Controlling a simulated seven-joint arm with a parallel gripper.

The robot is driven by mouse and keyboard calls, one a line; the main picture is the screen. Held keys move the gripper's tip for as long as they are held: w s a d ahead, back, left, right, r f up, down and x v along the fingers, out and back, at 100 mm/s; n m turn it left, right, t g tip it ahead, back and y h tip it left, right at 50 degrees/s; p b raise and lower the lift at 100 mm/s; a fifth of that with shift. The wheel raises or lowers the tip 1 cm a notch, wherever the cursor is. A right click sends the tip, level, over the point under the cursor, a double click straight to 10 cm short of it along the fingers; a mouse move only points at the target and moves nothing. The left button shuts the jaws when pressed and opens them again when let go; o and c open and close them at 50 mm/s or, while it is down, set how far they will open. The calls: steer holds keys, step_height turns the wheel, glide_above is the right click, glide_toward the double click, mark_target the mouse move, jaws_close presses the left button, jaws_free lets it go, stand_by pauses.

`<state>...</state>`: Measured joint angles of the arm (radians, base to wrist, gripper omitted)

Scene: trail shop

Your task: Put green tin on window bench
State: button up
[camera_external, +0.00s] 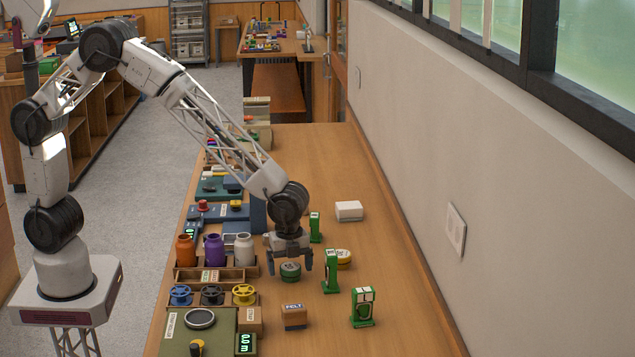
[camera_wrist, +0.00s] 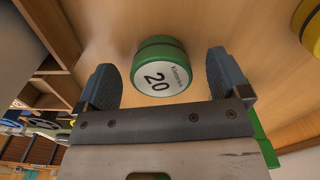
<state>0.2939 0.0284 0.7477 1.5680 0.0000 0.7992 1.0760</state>
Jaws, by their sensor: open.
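The green tin (camera_external: 290,271), a short round tin with a dark band, stands on the wooden bench along the window wall (camera_external: 335,165). In the wrist view the tin (camera_wrist: 160,68) shows a white label reading "20". My gripper (camera_external: 290,264) points down over the tin with its fingers apart. In the wrist view the open fingers of my gripper (camera_wrist: 163,75) lie to either side of the tin, with gaps between. The tin looks free of both fingers.
A small FELT box (camera_external: 294,316) is in front. Bottles (camera_external: 214,250) and spools (camera_external: 212,295) line the left. The bench's right strip is mostly bare.

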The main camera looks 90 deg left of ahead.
mark_target(290, 266)
steer(key=shift+f, duration=0.15)
stand_by(0.4)
steer(key=c, duration=1)
steer(key=shift+c, duration=0.2)
steer(key=shift+r, duration=5.05)
